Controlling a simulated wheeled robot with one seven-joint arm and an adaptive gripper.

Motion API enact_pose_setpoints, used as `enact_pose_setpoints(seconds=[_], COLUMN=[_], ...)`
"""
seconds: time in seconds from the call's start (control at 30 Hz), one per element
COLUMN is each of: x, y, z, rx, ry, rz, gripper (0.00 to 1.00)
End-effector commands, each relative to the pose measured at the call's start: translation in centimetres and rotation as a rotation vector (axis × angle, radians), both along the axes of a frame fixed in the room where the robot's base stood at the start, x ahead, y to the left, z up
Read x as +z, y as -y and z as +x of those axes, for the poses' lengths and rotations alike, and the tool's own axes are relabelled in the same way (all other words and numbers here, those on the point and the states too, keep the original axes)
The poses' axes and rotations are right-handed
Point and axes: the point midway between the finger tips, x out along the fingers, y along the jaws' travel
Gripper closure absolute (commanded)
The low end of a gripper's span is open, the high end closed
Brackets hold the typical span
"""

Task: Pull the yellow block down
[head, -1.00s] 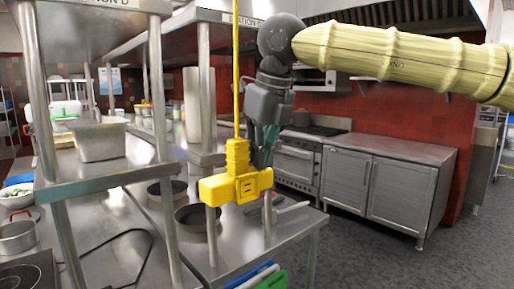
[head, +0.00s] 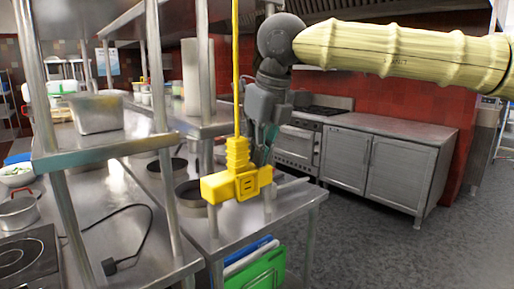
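The yellow block (head: 237,184) is a T-shaped yellow piece with an outlet-like face, hanging upright from a yellow cord (head: 236,70) near the middle of the head view. My gripper (head: 262,150) points down right behind the block, at the end of my arm. Its fingers are mostly hidden by the block, so I cannot tell whether they touch it or how far apart they are.
A steel table (head: 290,200) stands below and behind the block, with dark pans (head: 190,195) on it. Cutting boards (head: 262,268) hang at its front. Steel shelf posts (head: 160,120) stand close on the left. Steel cabinets (head: 372,170) stand at the back right. Grey floor (head: 380,255) is clear at the right.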

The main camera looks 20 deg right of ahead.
Motion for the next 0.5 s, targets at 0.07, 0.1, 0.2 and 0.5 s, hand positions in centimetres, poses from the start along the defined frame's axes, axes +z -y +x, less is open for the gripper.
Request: enact_pose_setpoints(seconds=[0.07, 0.1, 0.2, 0.5], x=[-0.1, -0.1, -0.1, -2.0], y=[0.0, 0.0, 0.0, 0.0], z=[0.0, 0.0, 0.0, -0.1], rx=[0.0, 0.0, 0.0, 0.001], ry=[-0.002, -0.002, -0.002, -0.003], rz=[-0.001, -0.001, -0.001, -0.001], gripper=[1.0, 1.0, 1.0, 1.0])
